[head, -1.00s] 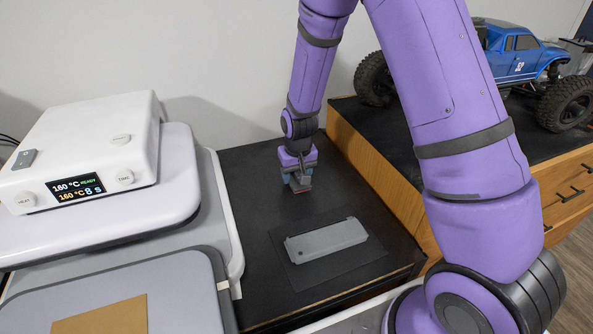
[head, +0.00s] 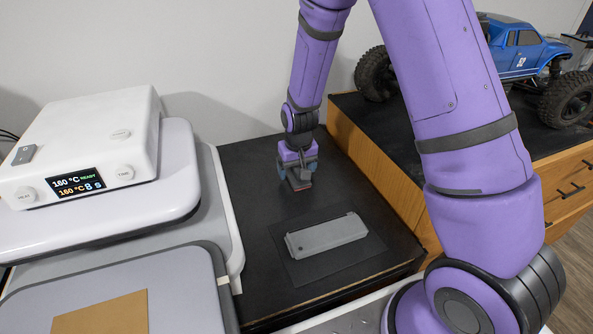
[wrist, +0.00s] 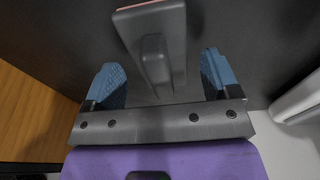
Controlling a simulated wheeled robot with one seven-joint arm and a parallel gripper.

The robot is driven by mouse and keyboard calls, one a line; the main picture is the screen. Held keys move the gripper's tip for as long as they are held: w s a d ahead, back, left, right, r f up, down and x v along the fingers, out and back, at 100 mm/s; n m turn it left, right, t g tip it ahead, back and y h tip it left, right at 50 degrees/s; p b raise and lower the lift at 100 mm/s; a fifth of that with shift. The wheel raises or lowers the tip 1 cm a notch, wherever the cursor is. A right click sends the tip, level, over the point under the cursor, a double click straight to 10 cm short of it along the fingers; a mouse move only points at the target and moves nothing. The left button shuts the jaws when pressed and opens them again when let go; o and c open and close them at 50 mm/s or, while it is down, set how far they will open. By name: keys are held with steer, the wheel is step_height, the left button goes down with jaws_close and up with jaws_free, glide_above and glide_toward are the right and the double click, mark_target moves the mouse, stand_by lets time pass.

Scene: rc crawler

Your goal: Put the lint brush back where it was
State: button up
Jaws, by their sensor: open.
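The lint brush (wrist: 152,35) is a dark grey block with a raised handle and a thin reddish edge. In the wrist view it lies between the two blue fingers of my gripper (wrist: 162,78), with a gap on each side. My gripper (head: 297,172) is open, low over the back of the black tabletop in the head view. The lint brush (head: 300,184) shows there just under and between the fingers, partly hidden by them. It appears to rest on the tabletop, though its underside is hidden.
A grey bar-shaped object (head: 326,237) lies on a dark mat (head: 352,262) in front of the gripper. A white heat press (head: 95,150) stands on the left. A wooden cabinet (head: 385,165) carrying a blue crawler (head: 520,55) bounds the right.

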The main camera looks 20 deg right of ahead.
mark_target(298, 170)
steer(key=s+d+r+t, duration=0.1)
steer(key=s+r, duration=0.3)
steer(key=r, duration=0.5)
steer(key=s+d+r, duration=0.2)
steer(key=s+r, duration=0.2)
steer(key=r, duration=0.5)
steer(key=s+d+r+t, duration=0.1)
steer(key=s+r, duration=0.3)
steer(key=r, duration=0.5)
steer(key=s+d+r+t, duration=0.1)
steer(key=s+r, duration=0.3)
steer(key=s, duration=0.4)
steer(key=s+d+r, duration=0.2)
steer(key=s+r, duration=0.1)
steer(key=s, duration=0.6)
steer(key=shift+s+r+t, duration=0.15)
steer(key=shift+r+t, duration=0.2)
steer(key=shift+t, duration=0.05)
